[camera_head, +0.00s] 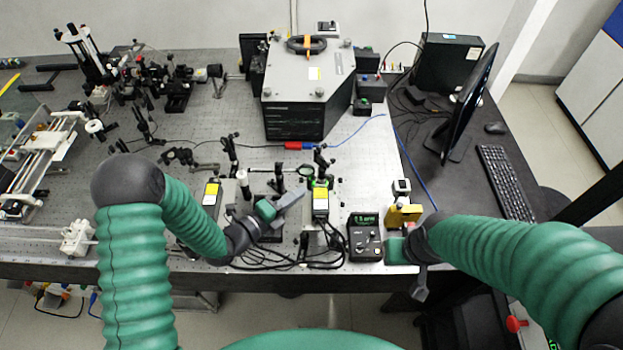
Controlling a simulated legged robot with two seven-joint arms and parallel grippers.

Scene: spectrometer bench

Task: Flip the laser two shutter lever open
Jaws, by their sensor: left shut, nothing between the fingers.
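I cannot read which is laser two. My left gripper (292,197) is shut and empty, its tip pointing right, just left of the right laser box. I cannot tell whether it touches anything. The shutter lever is too small to make out among the black posts there. My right gripper (420,288) hangs at the bench's front edge, right of the small display box; its jaws cannot be made out.
A black display box (364,238) and a yellow block (404,215) stand at the front edge. Black cables (285,258) lie loose below the lasers. A large grey spectrometer (308,90) stands behind, with a monitor (468,100) at right.

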